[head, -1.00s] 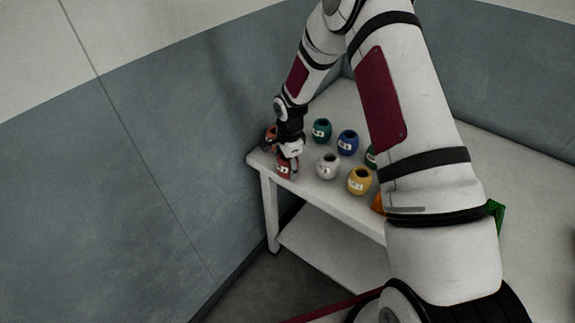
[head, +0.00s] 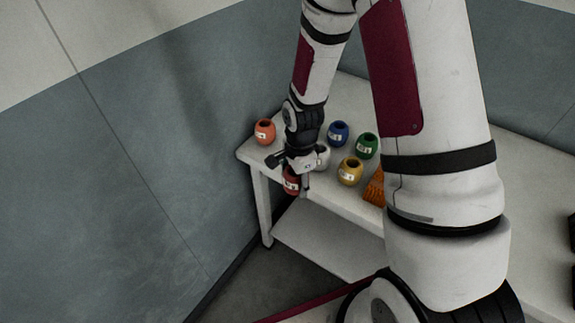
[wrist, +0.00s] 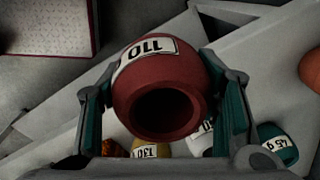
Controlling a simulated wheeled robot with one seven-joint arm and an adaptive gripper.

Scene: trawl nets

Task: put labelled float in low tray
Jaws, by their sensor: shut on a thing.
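My gripper (head: 291,177) is shut on a dark red float (head: 290,187), at the front edge of the white table. In the wrist view the red float (wrist: 155,65) sits between the two fingers, its dark round opening facing the camera. Its white label shows upside down and seems to read 110. The float appears raised off the table top. I cannot clearly make out the low tray; a pale speckled panel with a red edge (wrist: 45,27) shows at the top left of the wrist view, and I cannot tell if it is the tray.
On the table (head: 247,154) stand an orange float (head: 264,131), a blue one (head: 338,132), a green one (head: 367,146), a yellow one (head: 350,172) and a partly hidden white one (head: 323,156). A teal float (wrist: 279,145) shows in the wrist view. A lower shelf (head: 325,240) looks bare.

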